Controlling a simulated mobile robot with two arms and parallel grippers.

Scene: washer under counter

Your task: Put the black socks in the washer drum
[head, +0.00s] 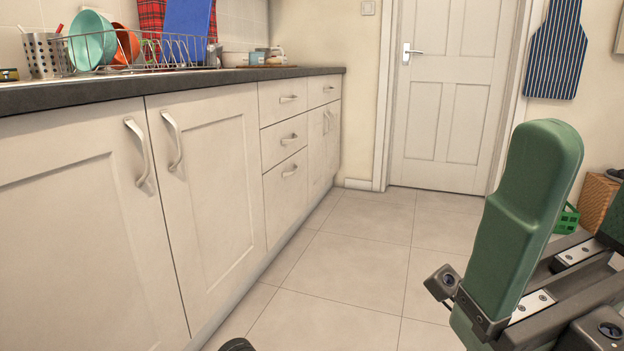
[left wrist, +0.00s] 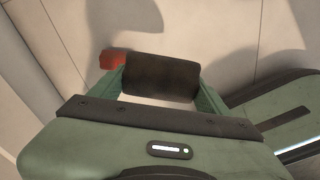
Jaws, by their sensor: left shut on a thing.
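The black socks (left wrist: 162,76), a dark rolled bundle, are between the green fingers of my left gripper (left wrist: 160,84) in the left wrist view. The left gripper is shut on them. A small red thing (left wrist: 112,60) shows just beside the left finger; I cannot tell what it is. In the head view the left gripper is not seen; a small dark piece at the bottom edge is too cut off to identify. A green part of my right arm fills the right side, and its fingertips are not in view. The washer and its drum are not in view.
White cabinets (head: 75,215) and drawers run along the left under a dark counter (head: 150,86). A dish rack (head: 135,52) stands on it. The tiled floor (head: 345,270) is clear towards the closed white door (head: 443,125). A green basket (head: 567,218) and wicker basket (head: 597,200) stand at right.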

